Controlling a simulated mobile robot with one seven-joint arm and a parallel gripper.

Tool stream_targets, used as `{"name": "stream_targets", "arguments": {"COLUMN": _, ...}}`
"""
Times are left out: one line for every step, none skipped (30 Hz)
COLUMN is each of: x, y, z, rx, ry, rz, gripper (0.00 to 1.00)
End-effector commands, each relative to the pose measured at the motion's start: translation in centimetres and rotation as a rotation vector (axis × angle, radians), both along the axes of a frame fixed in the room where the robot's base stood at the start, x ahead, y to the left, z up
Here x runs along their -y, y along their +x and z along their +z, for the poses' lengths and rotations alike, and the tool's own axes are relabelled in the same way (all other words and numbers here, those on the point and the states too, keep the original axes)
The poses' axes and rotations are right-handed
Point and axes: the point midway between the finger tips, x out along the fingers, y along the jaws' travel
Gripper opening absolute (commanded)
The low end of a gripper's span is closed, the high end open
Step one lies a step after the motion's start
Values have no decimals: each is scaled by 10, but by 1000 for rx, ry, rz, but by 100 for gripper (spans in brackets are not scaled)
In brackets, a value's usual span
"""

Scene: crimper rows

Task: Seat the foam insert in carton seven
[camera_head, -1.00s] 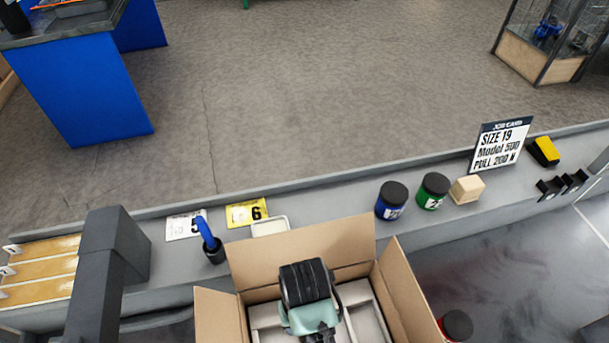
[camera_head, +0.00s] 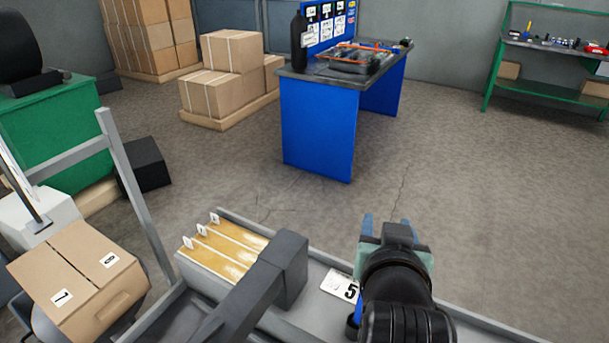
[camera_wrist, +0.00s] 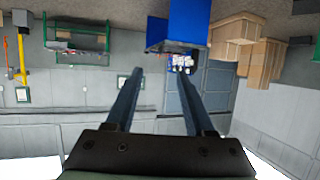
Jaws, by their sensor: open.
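My gripper (camera_head: 386,224) is raised over the grey bench, right of centre in the head view, pointing away from the camera. In the wrist view its two dark blue fingers (camera_wrist: 161,72) stand apart with nothing between them. A closed brown carton (camera_head: 75,285) sits at the lower left of the head view, well left of my gripper. It carries two white labels; one looks like a 7 or a 1, the other is hard to read. No foam insert and no open carton show in either current view.
A tray of yellowish strips (camera_head: 222,245) with small tags stands on the bench. A grey post-like block (camera_head: 284,262) stands between it and my gripper. A card marked 5 (camera_head: 341,284) lies beside my arm. A blue workbench (camera_head: 318,130) stands beyond open floor.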

Motion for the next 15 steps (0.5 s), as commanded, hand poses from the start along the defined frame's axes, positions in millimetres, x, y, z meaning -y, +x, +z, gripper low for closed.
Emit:
{"name": "stream_targets", "arguments": {"x": -19, "y": 8, "z": 54, "rx": 150, "ry": -39, "rz": 39, "gripper": 54}}
{"name": "stream_targets", "arguments": {"x": -29, "y": 9, "z": 83, "rx": 234, "ry": -58, "rz": 58, "gripper": 54}}
{"name": "stream_targets", "arguments": {"x": -42, "y": 8, "z": 121, "rx": 347, "ry": -82, "rz": 83, "gripper": 54}}
{"name": "stream_targets", "arguments": {"x": -53, "y": 4, "z": 150, "rx": 433, "ry": -97, "rz": 101, "gripper": 54}}
{"name": "stream_targets", "arguments": {"x": -63, "y": -2, "z": 177, "rx": 515, "ry": -112, "rz": 119, "gripper": 54}}
{"name": "stream_targets", "arguments": {"x": -76, "y": -13, "z": 212, "rx": 622, "ry": -127, "rz": 139, "gripper": 54}}
{"name": "stream_targets", "arguments": {"x": -86, "y": -22, "z": 235, "rx": 698, "ry": -136, "rz": 154, "gripper": 54}}
{"name": "stream_targets", "arguments": {"x": -94, "y": -32, "z": 256, "rx": 769, "ry": -144, "rz": 168, "gripper": 54}}
{"name": "stream_targets", "arguments": {"x": -104, "y": -47, "z": 282, "rx": 858, "ry": -153, "rz": 183, "gripper": 54}}
{"name": "stream_targets", "arguments": {"x": -110, "y": -58, "z": 298, "rx": 917, "ry": -157, "rz": 193, "gripper": 54}}
{"name": "stream_targets", "arguments": {"x": -116, "y": -68, "z": 312, "rx": 972, "ry": -161, "rz": 202, "gripper": 54}}
{"name": "stream_targets", "arguments": {"x": -122, "y": -81, "z": 328, "rx": 1034, "ry": -165, "rz": 210, "gripper": 54}}
{"name": "stream_targets", "arguments": {"x": -126, "y": -90, "z": 338, "rx": 1074, "ry": -167, "rz": 216, "gripper": 54}}
{"name": "stream_targets", "arguments": {"x": -129, "y": -97, "z": 345, "rx": 1107, "ry": -167, "rz": 221, "gripper": 54}}
{"name": "stream_targets", "arguments": {"x": -132, "y": -105, "z": 353, "rx": 1141, "ry": -169, "rz": 225, "gripper": 54}}
